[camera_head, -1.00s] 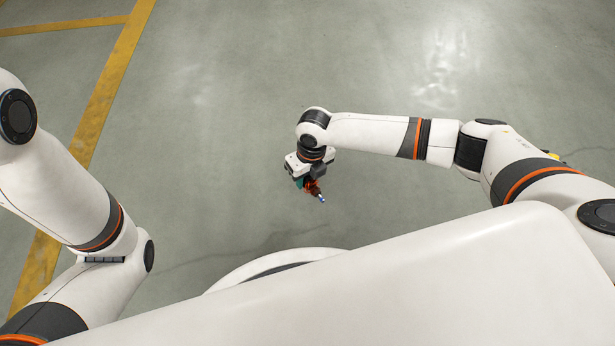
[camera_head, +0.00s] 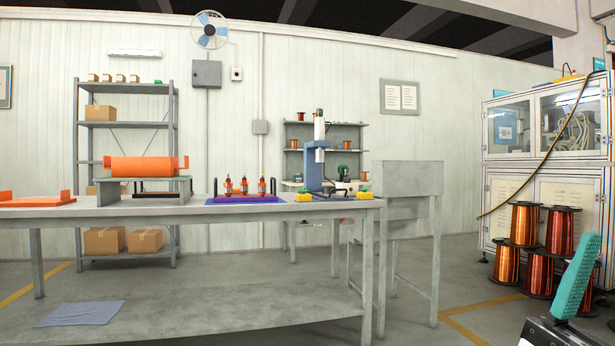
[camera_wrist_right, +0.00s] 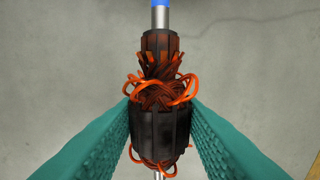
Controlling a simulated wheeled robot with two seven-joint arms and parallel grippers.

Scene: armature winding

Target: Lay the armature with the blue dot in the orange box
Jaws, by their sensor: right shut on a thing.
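My right gripper (camera_wrist_right: 160,118) is shut on an armature (camera_wrist_right: 160,130), with one teal finger pad on each side of its dark core. The armature has copper-orange windings, a steel shaft and a blue mark (camera_wrist_right: 160,3) at the shaft end, cut by the top edge of the wrist view. In the head view only a teal finger (camera_head: 574,275) of this gripper shows at the lower right. An orange box-like piece (camera_head: 146,167) stands on a grey riser on the bench, and a low orange piece (camera_head: 37,202) lies at far left. My left gripper is not in view.
Copper spools (camera_head: 524,224) are stacked at right. Open floor lies before the bench.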

